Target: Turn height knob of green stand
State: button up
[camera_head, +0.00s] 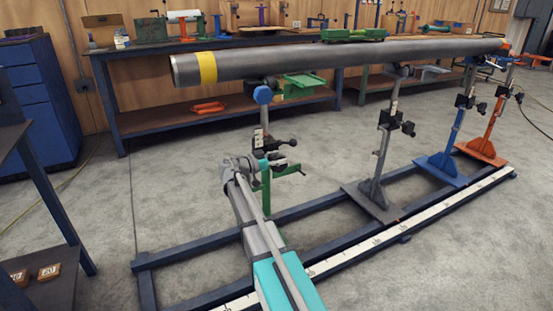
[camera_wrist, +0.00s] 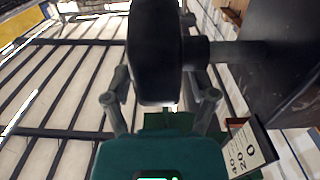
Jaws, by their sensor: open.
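The green stand (camera_head: 266,190) is under the near left part of the pipe, partly hidden by my arm. Its black height knob (camera_head: 292,142) sticks out to the right of the dark clamp block. My gripper (camera_head: 283,163) is beside the stand, just below the knob; its fingers are small there. In the wrist view the knob (camera_wrist: 155,45) is large and dark, with a shaft running right into a dark block (camera_wrist: 285,60). The open fingers of my gripper (camera_wrist: 162,90) show on either side of the knob; contact cannot be told.
The long grey pipe (camera_head: 270,64) with a yellow band passes above. Grey (camera_head: 375,190), blue (camera_head: 440,162) and orange (camera_head: 485,145) stands line the rail frame (camera_head: 200,250) to the right. A scale plate (camera_wrist: 245,150) is close to my gripper. A workbench (camera_head: 150,122) stands behind.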

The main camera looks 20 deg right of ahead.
grip_shut()
dwell(0.3)
jog(key=shift+f+b, duration=0.15)
jog(key=shift+b, duration=0.3)
jog(key=shift+a+f+h+b, duration=0.1)
jog(key=shift+h+b, duration=0.5)
jog(key=shift+b, duration=0.15)
jog(key=h+b, duration=0.1)
jog(key=b, duration=0.1)
jog(key=h+b, duration=0.2)
jog(key=b, duration=0.1)
jog(key=shift+a+f, duration=0.1)
jog(key=shift+a, duration=0.2)
jog(key=shift+a+h+b, duration=0.15)
jog(key=shift+h+b, duration=0.25)
jog(key=shift+b, duration=0.15)
jog(key=shift+r, duration=0.2)
